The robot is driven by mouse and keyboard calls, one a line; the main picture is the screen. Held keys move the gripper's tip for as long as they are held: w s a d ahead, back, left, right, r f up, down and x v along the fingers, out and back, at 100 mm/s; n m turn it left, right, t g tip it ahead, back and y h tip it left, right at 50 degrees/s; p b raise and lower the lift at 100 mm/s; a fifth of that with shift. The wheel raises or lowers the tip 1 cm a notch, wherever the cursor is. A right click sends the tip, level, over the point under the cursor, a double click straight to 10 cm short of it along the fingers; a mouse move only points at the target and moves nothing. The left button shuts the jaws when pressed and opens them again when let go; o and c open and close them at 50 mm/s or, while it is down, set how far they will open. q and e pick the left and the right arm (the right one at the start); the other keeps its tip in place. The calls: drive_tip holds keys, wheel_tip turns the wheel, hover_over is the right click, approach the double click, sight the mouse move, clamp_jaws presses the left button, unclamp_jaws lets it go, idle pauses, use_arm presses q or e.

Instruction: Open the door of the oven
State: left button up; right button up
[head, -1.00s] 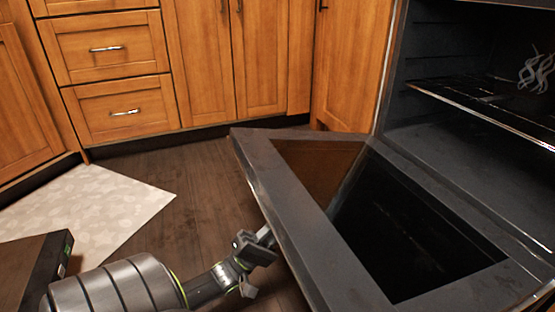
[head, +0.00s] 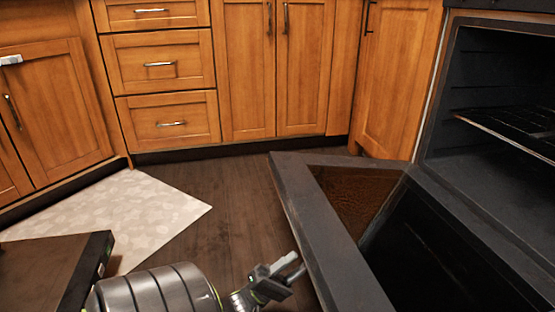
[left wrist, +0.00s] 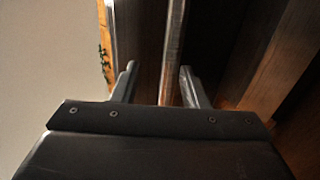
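The oven door (head: 318,232) is swung down, well open, in front of the oven (head: 480,160) at the right of the head view. Its dark inner panel faces up. My left gripper (head: 288,268) is beside the door's outer left edge, low in the head view, with a small gap of floor showing between them. In the left wrist view the two fingers (left wrist: 157,85) are apart, with a narrow upright bar showing between them; I cannot tell whether it is the handle or the door edge. Nothing is clamped. My right gripper is not in view.
A wire rack (head: 515,130) sits inside the oven. Wooden drawers (head: 165,88) and cabinets (head: 275,70) line the back. A pale mat (head: 140,215) lies on the dark floor (head: 235,200) at the left. Some bare floor lies between mat and door.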

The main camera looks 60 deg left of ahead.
use_arm(q)
drive_tip(key=p+v, duration=0.1)
drive_tip(key=v, duration=0.5)
drive_tip(key=shift+s+f, duration=0.25)
drive_tip(key=shift+s, duration=0.05)
drive_tip(key=shift+a, duration=0.1)
